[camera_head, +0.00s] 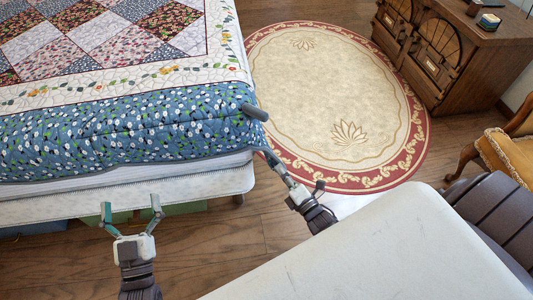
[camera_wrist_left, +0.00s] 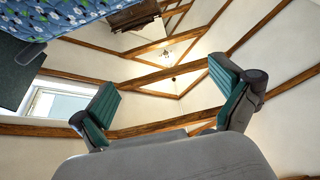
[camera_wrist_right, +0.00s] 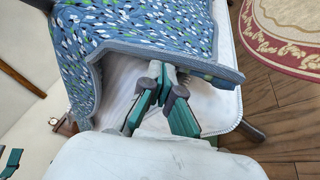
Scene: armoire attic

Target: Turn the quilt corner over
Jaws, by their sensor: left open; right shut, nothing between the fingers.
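The quilt (camera_head: 120,125) covers the bed, with a patchwork top and a blue floral border. The blue border also shows in the right wrist view (camera_wrist_right: 130,25). Its near right corner hangs at the bed's corner, beside my right gripper (camera_head: 270,155). In the right wrist view my right gripper (camera_wrist_right: 165,80) is shut at the quilt's grey hem, with its tips close together; I cannot tell whether they touch the cloth. My left gripper (camera_head: 131,210) is open and empty in front of the bed's near side, below the hem. The left wrist view shows its spread fingers (camera_wrist_left: 165,95).
A round rug (camera_head: 335,90) lies right of the bed. A wooden cabinet (camera_head: 445,60) and an upholstered chair (camera_head: 505,150) stand at the right.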

